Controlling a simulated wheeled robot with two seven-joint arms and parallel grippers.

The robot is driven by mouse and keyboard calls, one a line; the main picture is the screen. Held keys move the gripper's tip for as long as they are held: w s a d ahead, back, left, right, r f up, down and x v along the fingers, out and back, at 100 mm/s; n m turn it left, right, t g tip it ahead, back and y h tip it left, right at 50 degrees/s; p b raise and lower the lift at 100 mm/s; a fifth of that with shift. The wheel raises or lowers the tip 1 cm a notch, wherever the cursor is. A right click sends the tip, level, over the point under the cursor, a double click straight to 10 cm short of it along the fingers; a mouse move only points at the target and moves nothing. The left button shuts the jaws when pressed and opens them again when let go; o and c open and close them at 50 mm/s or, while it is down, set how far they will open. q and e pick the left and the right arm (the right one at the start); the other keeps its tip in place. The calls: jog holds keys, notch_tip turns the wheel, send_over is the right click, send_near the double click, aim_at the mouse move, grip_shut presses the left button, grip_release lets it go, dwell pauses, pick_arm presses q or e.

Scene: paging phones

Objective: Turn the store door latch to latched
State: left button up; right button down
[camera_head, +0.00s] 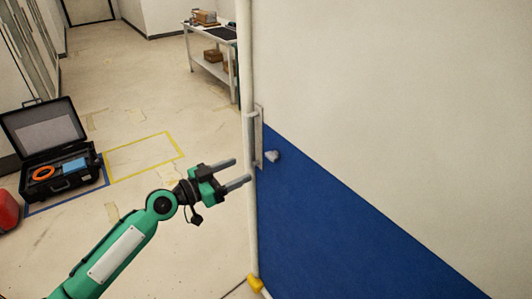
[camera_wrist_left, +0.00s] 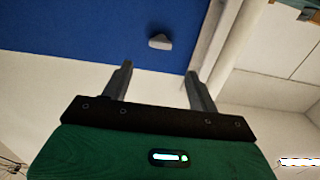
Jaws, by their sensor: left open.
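The store door latch is a small pale grey knob (camera_head: 272,156) on the blue lower part of the door or wall panel (camera_head: 330,215), close to its left edge beside a metal plate (camera_head: 258,137). In the left wrist view the knob (camera_wrist_left: 160,41) stands on the blue surface, ahead of the fingers and between their lines. My left gripper (camera_head: 243,172) is open and empty, just left of the panel's edge and apart from the knob. Its two fingers (camera_wrist_left: 160,83) also show in the left wrist view. My right gripper is not in view.
A white pipe-like post (camera_head: 248,60) runs down the panel's edge, with a yellow piece (camera_head: 255,282) at its foot. An open black case (camera_head: 60,180) lies on the floor at left. A workbench (camera_head: 208,70) stands behind. The floor (camera_head: 120,130) between is mostly clear.

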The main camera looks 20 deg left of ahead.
aim_at(269, 157)
pick_arm(q)
jog(key=p+x, duration=0.4)
jog(key=x, duration=0.5)
jog(key=shift+w+d+r, duration=0.1)
jog(key=shift+w+d, duration=0.4)
jog(key=shift+w, duration=0.1)
jog(key=c, duration=1)
